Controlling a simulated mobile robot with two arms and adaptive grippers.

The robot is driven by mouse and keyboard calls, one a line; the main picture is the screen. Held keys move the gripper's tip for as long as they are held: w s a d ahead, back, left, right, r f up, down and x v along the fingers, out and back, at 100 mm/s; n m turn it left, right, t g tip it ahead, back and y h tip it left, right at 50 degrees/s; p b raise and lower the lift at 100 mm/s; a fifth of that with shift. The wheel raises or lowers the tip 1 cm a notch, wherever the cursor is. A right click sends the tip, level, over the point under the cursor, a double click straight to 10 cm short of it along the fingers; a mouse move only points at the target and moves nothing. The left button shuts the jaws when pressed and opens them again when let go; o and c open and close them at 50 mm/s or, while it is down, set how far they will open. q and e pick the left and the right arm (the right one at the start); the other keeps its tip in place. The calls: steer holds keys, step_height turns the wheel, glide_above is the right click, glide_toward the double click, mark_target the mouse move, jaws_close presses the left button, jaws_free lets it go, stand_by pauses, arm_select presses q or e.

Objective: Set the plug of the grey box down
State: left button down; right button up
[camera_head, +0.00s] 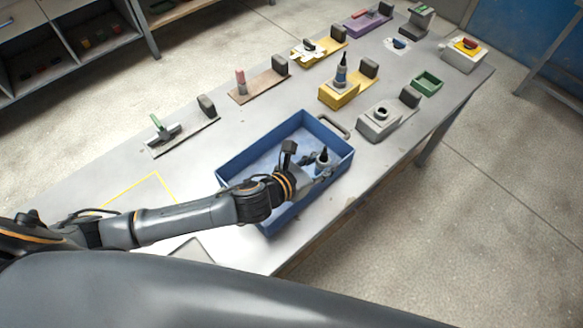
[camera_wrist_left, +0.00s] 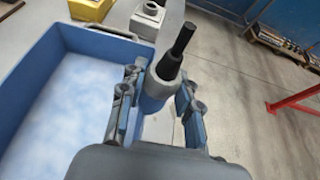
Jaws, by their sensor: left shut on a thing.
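The plug (camera_head: 323,158) is a grey cylinder with a thin black stem on top. It stands roughly upright in my left gripper (camera_head: 318,171), which is shut on it over the right end of the blue tray (camera_head: 236,163). In the left wrist view the plug (camera_wrist_left: 163,82) sits between both fingers of the gripper (camera_wrist_left: 158,108), beside the tray's wall (camera_wrist_left: 105,43). The plug's lower end is hidden there. The grey box (camera_head: 378,122) stands on the table beyond the tray, with a dark round opening on its top. My right gripper is not in view.
A yellow box with a bottle (camera_head: 340,77), a green tray (camera_head: 427,83) and a light box with a red and yellow top (camera_head: 464,52) stand farther back. Several boards with small tools line the table's far left. A yellow outline (camera_head: 156,176) marks bare table left of the tray.

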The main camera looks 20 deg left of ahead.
arm_select(q)
steer(key=a+f, duration=0.2)
steer(key=f, duration=0.1)
steer(key=w+a+f, duration=0.1)
steer(key=a+f, duration=0.2)
steer(key=w+a+f, duration=0.1)
steer(key=a+f, duration=0.1)
steer(key=f, duration=0.1)
steer(key=shift+w+a+f+p, duration=0.1)
steer(key=shift+w+a+p, duration=0.1)
steer(key=shift+a+p, duration=0.15)
steer(key=shift+d+f, duration=0.1)
steer(key=shift+f, duration=0.3)
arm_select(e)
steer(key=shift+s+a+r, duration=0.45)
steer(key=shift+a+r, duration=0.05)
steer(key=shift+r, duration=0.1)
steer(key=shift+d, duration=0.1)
arm_select(q)
steer(key=shift+f, duration=0.1)
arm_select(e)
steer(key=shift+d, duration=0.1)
